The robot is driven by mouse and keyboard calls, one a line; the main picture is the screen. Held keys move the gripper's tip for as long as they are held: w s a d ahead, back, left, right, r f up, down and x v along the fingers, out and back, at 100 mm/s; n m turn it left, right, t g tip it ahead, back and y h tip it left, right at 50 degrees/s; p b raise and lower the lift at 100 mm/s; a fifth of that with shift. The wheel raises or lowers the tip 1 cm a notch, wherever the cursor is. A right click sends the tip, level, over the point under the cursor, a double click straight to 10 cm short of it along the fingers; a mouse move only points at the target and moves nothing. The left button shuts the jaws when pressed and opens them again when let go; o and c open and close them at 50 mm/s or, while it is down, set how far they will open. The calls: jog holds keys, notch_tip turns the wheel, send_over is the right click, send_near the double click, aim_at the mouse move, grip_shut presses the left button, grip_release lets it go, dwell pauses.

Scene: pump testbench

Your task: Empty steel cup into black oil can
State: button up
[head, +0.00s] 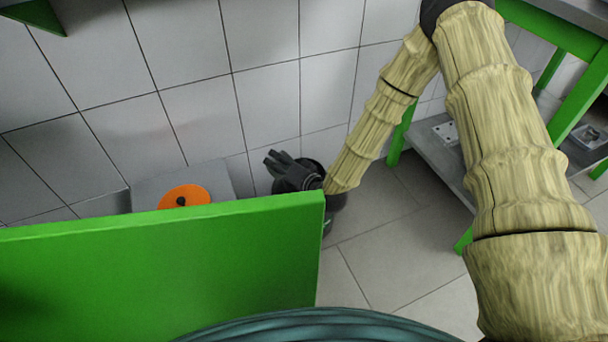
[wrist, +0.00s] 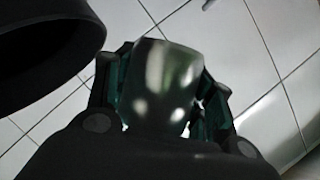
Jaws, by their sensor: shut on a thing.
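My gripper (wrist: 163,95) is shut on the steel cup (wrist: 166,80), a shiny grey vessel between the two finger pads in the wrist view. The cup's contents cannot be made out. A large dark round rim (wrist: 45,45), seemingly the black oil can, fills the upper left of the wrist view, beside and apart from the cup. In the head view my gripper (head: 282,163) is low near the tiled wall, just behind the green panel. The cup cannot be made out there, and dark shapes around the gripper blend together, so the can is not clearly distinguishable.
A green panel (head: 160,260) stands in front at the left. Behind it is a grey surface with an orange disc (head: 184,196). A green-framed table with a grey lower shelf (head: 440,150) stands at the right. Tiled floor (head: 385,250) lies open between them.

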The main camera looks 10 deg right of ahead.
jog(key=shift+b, duration=0.35)
jog(key=shift+d+f+m+y+b, duration=0.1)
jog(key=shift+f+m+y+b, duration=0.2)
jog(key=shift+m+y+b, duration=0.25)
jog(key=shift+b, duration=0.35)
jog(key=shift+f+m+t+b, duration=0.2)
jog(key=shift+m+t+b, duration=0.05)
jog(key=shift+t+b, duration=0.05)
jog(key=shift+d+r+m+b, duration=0.1)
jog(key=shift+r+m+b, duration=0.25)
jog(key=shift+m+b, duration=0.05)
jog(key=shift+r+m+b, duration=0.1)
jog(key=shift+m+b, duration=0.2)
jog(key=shift+b, duration=0.05)
jog(key=shift+w+d+f+m+y+b, duration=0.15)
jog(key=shift+d+f+m+y+b, duration=0.2)
jog(key=shift+d+b, duration=0.3)
